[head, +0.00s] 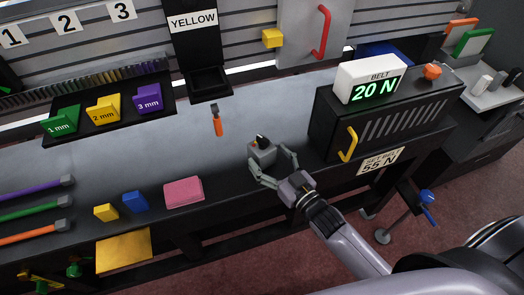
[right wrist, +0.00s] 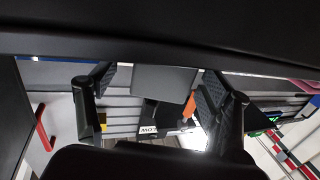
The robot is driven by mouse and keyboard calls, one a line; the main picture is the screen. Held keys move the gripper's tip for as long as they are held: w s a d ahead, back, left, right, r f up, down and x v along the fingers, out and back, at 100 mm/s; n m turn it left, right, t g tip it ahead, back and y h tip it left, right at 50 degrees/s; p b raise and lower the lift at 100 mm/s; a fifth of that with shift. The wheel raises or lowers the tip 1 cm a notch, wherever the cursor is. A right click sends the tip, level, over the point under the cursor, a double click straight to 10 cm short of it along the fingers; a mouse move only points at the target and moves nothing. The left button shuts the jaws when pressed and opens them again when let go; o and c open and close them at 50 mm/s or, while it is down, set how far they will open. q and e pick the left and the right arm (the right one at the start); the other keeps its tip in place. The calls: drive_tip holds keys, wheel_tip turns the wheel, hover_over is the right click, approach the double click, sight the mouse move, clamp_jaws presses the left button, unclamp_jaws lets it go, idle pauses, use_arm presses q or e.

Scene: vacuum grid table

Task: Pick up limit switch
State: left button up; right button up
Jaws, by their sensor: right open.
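A small grey box with a black top piece, which looks like the limit switch (head: 262,153), stands on the grey table top near its front edge in the head view. My right gripper (head: 273,165) is open, with its fingers reaching to either side of the box's near part. In the right wrist view a plain grey face of the box (right wrist: 164,81) shows between the two spread fingers of the right gripper (right wrist: 165,95). Whether the fingers touch it cannot be told. My left gripper is not in view.
An orange-handled tool (head: 218,124) lies behind and left of the box. A pink block (head: 184,192) lies to the left at the front edge. The black belt unit (head: 385,120) with its yellow handle (head: 348,145) stands close on the right. The table top between is clear.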

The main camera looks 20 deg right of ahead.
sight(262, 150)
drive_tip(key=x, duration=0.3)
drive_tip(key=shift+w+a+r, duration=0.1)
drive_tip(key=shift+w+a, duration=0.1)
drive_tip(key=shift+a, duration=0.05)
drive_tip(key=shift+s, duration=0.1)
drive_tip(key=c, duration=1.3)
drive_tip(key=shift+c, duration=0.6)
drive_tip(key=shift+r, duration=0.1)
